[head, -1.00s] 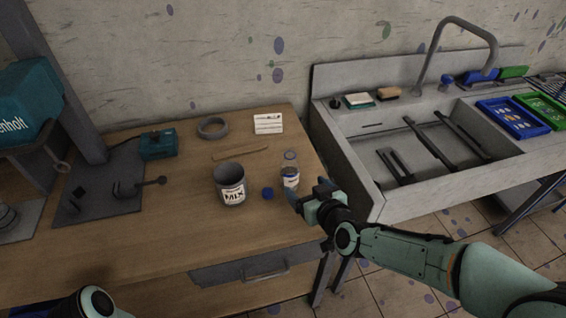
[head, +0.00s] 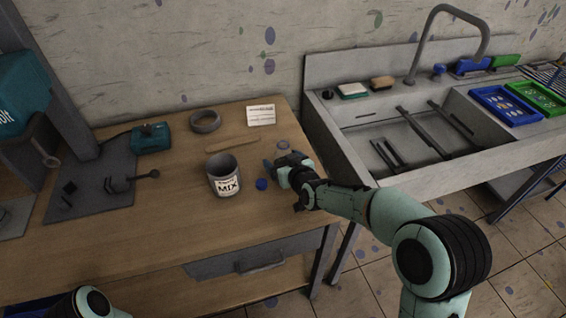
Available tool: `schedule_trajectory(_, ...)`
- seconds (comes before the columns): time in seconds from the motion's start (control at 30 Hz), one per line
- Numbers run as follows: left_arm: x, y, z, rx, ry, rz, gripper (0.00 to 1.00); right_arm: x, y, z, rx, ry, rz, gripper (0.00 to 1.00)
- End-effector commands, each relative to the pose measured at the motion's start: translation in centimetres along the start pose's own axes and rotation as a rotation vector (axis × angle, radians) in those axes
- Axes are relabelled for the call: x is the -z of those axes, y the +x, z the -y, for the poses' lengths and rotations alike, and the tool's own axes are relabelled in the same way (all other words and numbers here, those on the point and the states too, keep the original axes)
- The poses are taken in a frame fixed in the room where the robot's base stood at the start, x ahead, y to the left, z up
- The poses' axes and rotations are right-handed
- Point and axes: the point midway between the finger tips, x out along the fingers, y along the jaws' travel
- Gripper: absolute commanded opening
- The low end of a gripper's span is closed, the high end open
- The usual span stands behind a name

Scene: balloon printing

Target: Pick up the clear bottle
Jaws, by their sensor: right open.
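The clear bottle (head: 283,145) stands on the wooden table near its right edge. Only its top shows in the head view; the rest is hidden behind my right gripper (head: 275,166). My right gripper is open and sits right at the bottle, in front of it in the picture. Whether its fingers are around the bottle or beside it, I cannot tell. Part of my left arm shows at the bottom left, but its gripper is out of view.
A grey MIX cup (head: 224,175) and a small blue cap (head: 261,184) stand just left of my right gripper. A wooden stick (head: 231,146), a grey ring (head: 205,122) and a white card (head: 261,115) lie behind. A sink (head: 350,150) adjoins on the right.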

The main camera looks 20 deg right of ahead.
Motion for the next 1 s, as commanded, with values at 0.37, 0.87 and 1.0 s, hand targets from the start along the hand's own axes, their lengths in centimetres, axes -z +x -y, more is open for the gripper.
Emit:
schedule_trajectory(0.37, 0.0, 0.0, 0.0, 0.000, 0.000, 0.000, 0.87, 0.0, 0.1, 0.0, 0.000, 0.000, 0.000, 0.38)
schedule_trajectory(0.87, 0.0, -0.1, 0.0, 0.000, 0.000, 0.001, 0.87, 0.4, 0.0, 0.0, 0.000, -0.001, -0.002, 0.27)
schedule_trajectory(1.0, -0.1, -0.1, 0.0, 0.001, 0.000, 0.002, 0.87, 1.1, -0.3, 0.0, 0.000, -0.001, -0.004, 0.27)
